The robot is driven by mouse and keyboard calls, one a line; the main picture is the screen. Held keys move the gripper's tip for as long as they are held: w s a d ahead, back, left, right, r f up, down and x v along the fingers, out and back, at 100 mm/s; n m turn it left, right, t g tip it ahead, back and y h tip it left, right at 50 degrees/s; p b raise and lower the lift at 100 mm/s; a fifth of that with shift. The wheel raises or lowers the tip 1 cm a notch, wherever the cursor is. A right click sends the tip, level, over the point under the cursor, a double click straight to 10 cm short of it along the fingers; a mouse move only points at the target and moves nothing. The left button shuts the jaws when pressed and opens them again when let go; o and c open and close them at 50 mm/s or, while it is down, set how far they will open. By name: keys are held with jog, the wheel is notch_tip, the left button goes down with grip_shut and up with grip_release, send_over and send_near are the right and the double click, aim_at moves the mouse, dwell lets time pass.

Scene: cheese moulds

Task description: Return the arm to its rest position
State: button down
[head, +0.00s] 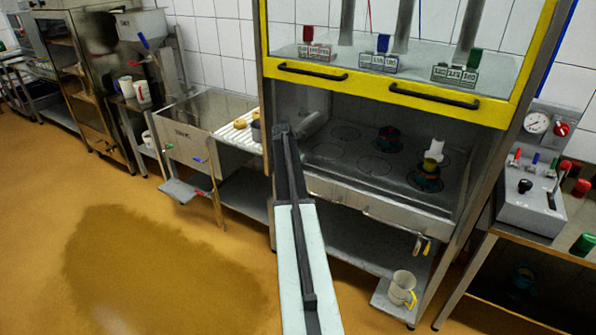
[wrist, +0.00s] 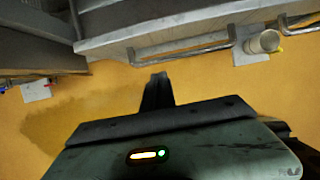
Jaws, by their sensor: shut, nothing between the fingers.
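My arm (head: 306,265) reaches up from the bottom centre of the head view, in front of the steel press cabinet. My gripper (head: 281,130) is at its far end, near the left post of the cabinet. In the wrist view my gripper (wrist: 158,77) shows its dark fingers together with nothing between them, over the ochre floor. No object is held.
The cabinet's yellow-framed front (head: 385,85) is just right of my gripper. A steel sink (head: 190,130) and a white draining rack (head: 238,132) stand left. A white jug (head: 402,287) sits on a low ledge at right. Open floor (head: 60,200) lies left.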

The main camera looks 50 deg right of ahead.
jog(key=shift+a+r, duration=0.15)
jog(key=shift+r, duration=0.1)
jog(key=w+a+n, duration=0.1)
jog(key=w+a, duration=0.3)
jog(key=a, duration=0.3)
jog(key=w+a+n+t, duration=0.1)
jog(key=w+a, duration=0.4)
jog(key=a, duration=0.2)
jog(key=w+a+n, duration=0.1)
jog(key=w+a, duration=0.3)
jog(key=a, duration=0.4)
jog(key=s+a+y, duration=0.1)
jog(key=a+y, duration=0.1)
jog(key=a, duration=2)
jog(key=s+a+f+m+y, duration=0.1)
jog(key=s+a+m, duration=0.45)
jog(key=a, duration=0.65)
jog(key=s+a+m, duration=0.3)
jog(key=s+m, duration=0.3)
jog(key=m, duration=0.2)
jog(key=s+a+m+g+y, duration=0.1)
jog(key=s+a+m, duration=0.3)
jog(key=m, duration=0.5)
jog(key=shift+s+a+f+g, duration=0.3)
jog(key=shift+s, duration=0.95)
jog(key=shift+d, duration=0.1)
